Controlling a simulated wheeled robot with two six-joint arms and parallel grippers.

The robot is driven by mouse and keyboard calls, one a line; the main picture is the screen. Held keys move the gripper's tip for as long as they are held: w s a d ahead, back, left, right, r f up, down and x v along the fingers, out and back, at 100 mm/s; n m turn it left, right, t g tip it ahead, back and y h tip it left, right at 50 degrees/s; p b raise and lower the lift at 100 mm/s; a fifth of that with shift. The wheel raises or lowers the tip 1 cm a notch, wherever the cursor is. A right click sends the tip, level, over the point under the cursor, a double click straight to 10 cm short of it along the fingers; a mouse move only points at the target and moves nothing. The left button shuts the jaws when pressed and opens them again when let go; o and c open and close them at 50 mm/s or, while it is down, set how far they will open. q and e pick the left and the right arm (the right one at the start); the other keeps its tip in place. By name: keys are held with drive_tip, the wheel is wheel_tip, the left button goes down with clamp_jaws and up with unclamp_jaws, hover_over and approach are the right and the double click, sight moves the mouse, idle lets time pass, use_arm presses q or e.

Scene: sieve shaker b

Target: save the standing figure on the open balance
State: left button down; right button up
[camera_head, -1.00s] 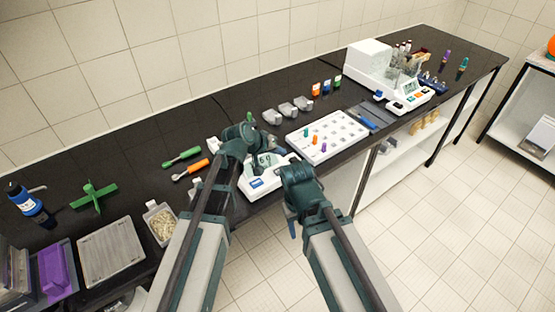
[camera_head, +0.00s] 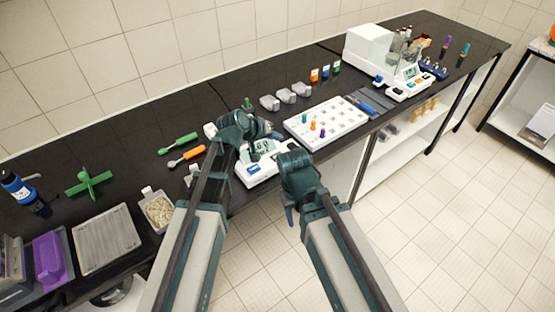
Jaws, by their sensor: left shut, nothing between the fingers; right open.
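The open balance (camera_head: 263,175) is a small white unit with a display and a blue key at its front edge, near the middle of the bench. My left gripper (camera_head: 262,152) is over the balance, shut and empty, its fingers pointing down close to the display and keys. Whether it touches a key I cannot tell. The arm hides part of the balance's left and back. The figure on the display is too small to read. My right gripper (camera_head: 290,213) is open, in front of the bench edge and to the right of the balance.
A white tray (camera_head: 345,124) with small coloured pegs lies right of the balance. Grey weights (camera_head: 286,97) sit behind it. Green and orange tools (camera_head: 184,157) and a tub of grain (camera_head: 158,211) lie left. A larger white instrument (camera_head: 372,48) stands at the far right.

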sight(276, 158)
use_arm(q)
drive_tip(key=shift+f+b, duration=2.7)
drive_tip(key=shift+f, duration=0.45)
use_arm(e)
wheel_tip(276, 158, down, 6)
drive_tip(key=shift+f, duration=0.15)
use_arm(q)
drive_tip(key=shift+f, duration=0.1)
use_arm(e)
drive_tip(key=shift+f, duration=0.1)
use_arm(q)
drive_tip(key=shift+f+b, duration=0.3)
drive_tip(key=shift+b, duration=0.1)
use_arm(e)
drive_tip(key=shift+f, duration=0.35)
use_arm(q)
drive_tip(key=shift+f+b, duration=0.45)
drive_tip(key=shift+f, duration=0.05)
use_arm(e)
drive_tip(key=shift+f, duration=0.45)
use_arm(q)
drive_tip(key=shift+r, duration=0.2)
use_arm(e)
drive_tip(key=shift+r, duration=0.2)
use_arm(q)
drive_tip(key=shift+r+p, duration=0.75)
drive_tip(key=shift+p, duration=0.2)
use_arm(e)
drive_tip(key=shift+r, duration=0.75)
